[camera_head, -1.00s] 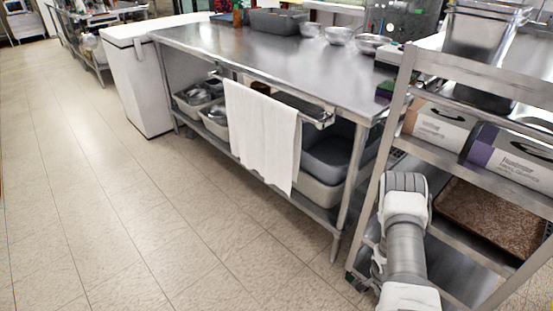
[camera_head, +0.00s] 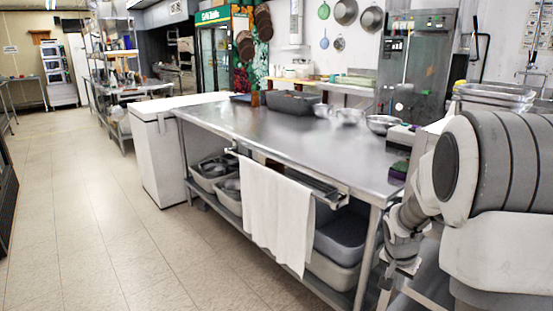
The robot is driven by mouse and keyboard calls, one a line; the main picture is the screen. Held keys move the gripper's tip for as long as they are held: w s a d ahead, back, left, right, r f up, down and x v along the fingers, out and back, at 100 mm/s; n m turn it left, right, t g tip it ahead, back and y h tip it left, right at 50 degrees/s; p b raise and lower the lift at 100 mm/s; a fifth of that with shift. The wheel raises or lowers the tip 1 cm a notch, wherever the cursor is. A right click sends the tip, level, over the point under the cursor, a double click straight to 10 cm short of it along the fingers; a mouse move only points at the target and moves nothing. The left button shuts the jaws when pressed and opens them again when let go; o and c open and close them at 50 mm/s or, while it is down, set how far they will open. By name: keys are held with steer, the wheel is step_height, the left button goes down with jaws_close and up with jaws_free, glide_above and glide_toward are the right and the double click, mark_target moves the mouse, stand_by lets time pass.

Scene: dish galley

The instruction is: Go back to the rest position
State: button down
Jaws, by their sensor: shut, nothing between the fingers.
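My gripper (camera_head: 385,283) is in the lower right of the head view, small and partly merged with the table leg behind it. It points down beside the near right corner of the steel table and looks shut, with nothing held. My arm, white and grey, fills the right edge of the view and bends down to the gripper. The steel table (camera_head: 270,128) stands left of the gripper. A white towel (camera_head: 275,215) hangs from the table's front rail, left of the gripper and apart from it.
Grey tubs (camera_head: 342,237) sit on the table's lower shelf. Metal bowls (camera_head: 383,124) and a dark grey bin (camera_head: 293,102) stand on top. A white chest (camera_head: 160,160) stands at the table's far end. The tiled floor (camera_head: 90,220) at left is clear.

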steer(key=s+a+r+n+t+y, duration=0.1)
steer(key=s+a+r+n, duration=0.1)
steer(key=s+a+r, duration=0.4)
steer(key=s+a+r+n, duration=0.2)
steer(key=s+r, duration=0.2)
steer(key=r, duration=0.4)
steer(key=s+a+r+n+t+y+p, duration=0.1)
steer(key=s+a+r+n, duration=0.25)
steer(key=s, duration=0.35)
steer(key=s+a+r+n+t+y, duration=0.15)
steer(key=s+a, duration=0.25)
steer(key=s, duration=0.4)
step_height(320, 180, up, 21)
steer(key=p, duration=2.1)
steer(key=shift+w+r+g+h, duration=0.25)
steer(key=shift+g+h, duration=0.1)
steer(key=shift+g, duration=0.1)
steer(key=shift+f, duration=0.1)
